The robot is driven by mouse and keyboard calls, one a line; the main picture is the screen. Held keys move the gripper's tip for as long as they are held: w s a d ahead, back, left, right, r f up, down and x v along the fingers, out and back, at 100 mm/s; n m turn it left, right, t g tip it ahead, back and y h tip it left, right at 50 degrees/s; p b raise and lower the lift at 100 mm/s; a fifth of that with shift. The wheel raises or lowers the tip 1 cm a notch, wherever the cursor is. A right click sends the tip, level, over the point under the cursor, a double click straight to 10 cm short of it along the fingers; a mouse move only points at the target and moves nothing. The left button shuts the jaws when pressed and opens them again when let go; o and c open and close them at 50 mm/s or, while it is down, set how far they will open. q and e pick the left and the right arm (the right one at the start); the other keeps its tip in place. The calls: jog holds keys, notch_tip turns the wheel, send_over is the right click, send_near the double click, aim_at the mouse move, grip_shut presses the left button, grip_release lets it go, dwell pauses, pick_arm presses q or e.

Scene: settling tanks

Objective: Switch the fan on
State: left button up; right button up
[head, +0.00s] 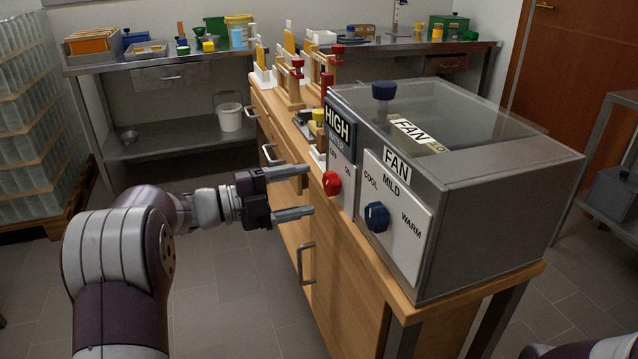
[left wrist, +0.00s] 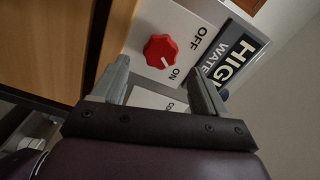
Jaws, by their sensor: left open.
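The fan is a grey box with a clear lid (head: 490,165) on the wooden bench, with FAN labels. Its white front panel (head: 405,245) carries a blue knob (head: 377,216) with COOL, MILD and WARM around it. Left of it, a white panel with OFF and ON carries a red knob (head: 331,183); in the left wrist view this red knob (left wrist: 160,50) has a pale mark on its side near ON. My left gripper (head: 310,190) is open and empty, its fingers pointing at the red knob, apparently short of it. My right gripper is out of view.
A dark HIGH WATER sign (head: 338,125) stands above the red knob's panel. Wooden stands with red clamps (head: 297,75) are farther back on the bench.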

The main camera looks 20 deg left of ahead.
pick_arm(q)
jog(key=v, duration=0.7)
jog(key=shift+s+a+p, duration=0.25)
jog(key=shift+a+p, duration=0.05)
jog(key=shift+p, duration=0.15)
